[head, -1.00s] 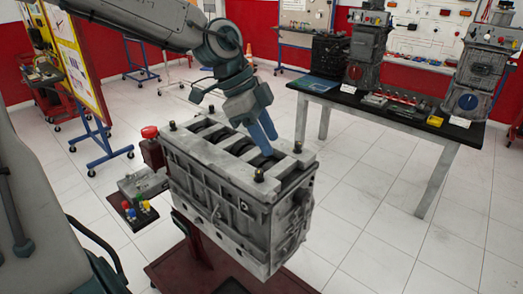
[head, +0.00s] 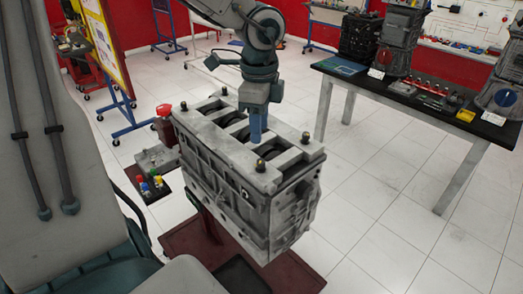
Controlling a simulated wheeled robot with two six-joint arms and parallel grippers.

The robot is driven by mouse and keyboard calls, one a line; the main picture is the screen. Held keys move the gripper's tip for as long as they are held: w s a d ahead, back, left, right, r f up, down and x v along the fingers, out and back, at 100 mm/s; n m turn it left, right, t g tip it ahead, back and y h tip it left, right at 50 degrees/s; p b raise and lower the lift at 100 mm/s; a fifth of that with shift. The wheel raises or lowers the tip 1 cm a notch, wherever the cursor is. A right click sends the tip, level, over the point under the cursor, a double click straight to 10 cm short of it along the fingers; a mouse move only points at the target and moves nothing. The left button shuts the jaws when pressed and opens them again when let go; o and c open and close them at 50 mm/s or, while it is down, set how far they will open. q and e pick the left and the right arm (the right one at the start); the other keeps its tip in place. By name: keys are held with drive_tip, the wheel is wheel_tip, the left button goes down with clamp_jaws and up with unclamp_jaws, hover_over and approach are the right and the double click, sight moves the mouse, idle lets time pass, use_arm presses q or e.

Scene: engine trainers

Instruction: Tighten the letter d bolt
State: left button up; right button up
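A grey engine block (head: 235,185) stands on a dark red stand. Bolts with dark tops stand at the corners of its top face: the near bolt (head: 260,164), the right bolt (head: 305,138), the left bolt (head: 184,106) and the back bolt (head: 224,91). No letter is readable beside any of them, so I cannot tell which is d. My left gripper (head: 257,136) points down over the middle of the block, its blue fingers just behind the near bolt in the picture. The fingers overlap edge-on, hiding any gap. My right gripper is out of view.
A small unit with coloured knobs (head: 153,182) and a red-topped part (head: 163,112) sit left of the block. A table (head: 392,92) with other engine trainers stands at the right. White floor lies between it and the block.

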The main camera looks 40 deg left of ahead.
sight(260, 161)
use_arm(q)
drive_tip(key=f+b, duration=0.4)
drive_tip(key=f, duration=0.2)
drive_tip(key=shift+w, duration=0.2)
drive_tip(key=shift+d+f, duration=0.1)
drive_tip(key=shift+f, duration=0.25)
drive_tip(key=shift+f+p, duration=0.35)
drive_tip(key=shift+f, duration=0.7)
clamp_jaws()
